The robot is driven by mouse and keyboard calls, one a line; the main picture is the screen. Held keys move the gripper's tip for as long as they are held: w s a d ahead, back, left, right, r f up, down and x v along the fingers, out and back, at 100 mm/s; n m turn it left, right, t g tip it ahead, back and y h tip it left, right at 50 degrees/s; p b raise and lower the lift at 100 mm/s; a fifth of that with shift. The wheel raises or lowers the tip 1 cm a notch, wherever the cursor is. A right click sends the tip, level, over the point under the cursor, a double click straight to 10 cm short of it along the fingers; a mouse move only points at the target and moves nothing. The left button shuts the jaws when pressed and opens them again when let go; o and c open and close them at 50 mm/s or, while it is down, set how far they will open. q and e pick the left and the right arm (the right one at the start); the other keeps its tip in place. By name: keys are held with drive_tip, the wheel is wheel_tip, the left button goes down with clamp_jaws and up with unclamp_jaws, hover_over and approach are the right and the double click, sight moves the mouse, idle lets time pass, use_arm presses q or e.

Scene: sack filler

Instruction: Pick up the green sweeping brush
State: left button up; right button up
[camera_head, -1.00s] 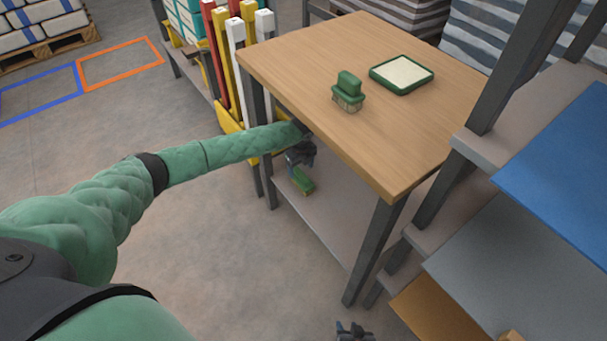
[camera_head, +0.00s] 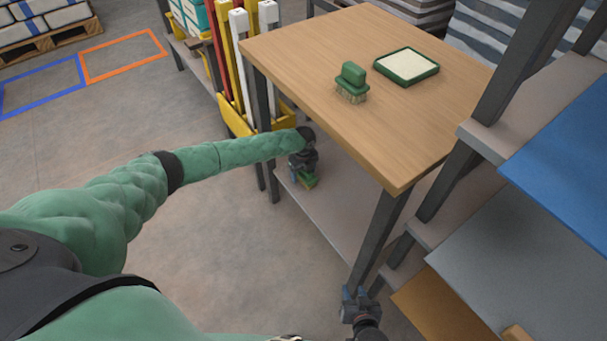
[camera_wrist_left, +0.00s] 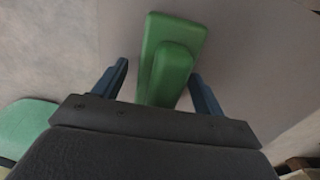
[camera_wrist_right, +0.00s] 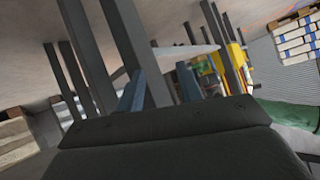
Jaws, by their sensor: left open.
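A green brush (camera_head: 310,184) lies on the lower grey shelf of the wooden-topped table, partly hidden by my left gripper (camera_head: 303,172). In the left wrist view, the green brush (camera_wrist_left: 172,60) shows its long block and raised handle from above. My open left gripper (camera_wrist_left: 158,72) has one finger on each side of it, with gaps visible. A second green brush (camera_head: 352,82) with pale bristles stands on the tabletop. My right gripper (camera_head: 358,292) is low by the table's front leg; its fingers are apart and empty in the right wrist view (camera_wrist_right: 158,82).
The wooden tabletop (camera_head: 400,140) overhangs the lower shelf (camera_head: 325,215). A green tray (camera_head: 406,66) with pale contents is on top. A yellow rack (camera_head: 238,120) with upright handles stands left of the table. Stepped shelving (camera_head: 500,245) is close on the right.

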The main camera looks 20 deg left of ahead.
use_arm(q)
drive_tip(key=c, duration=1.3)
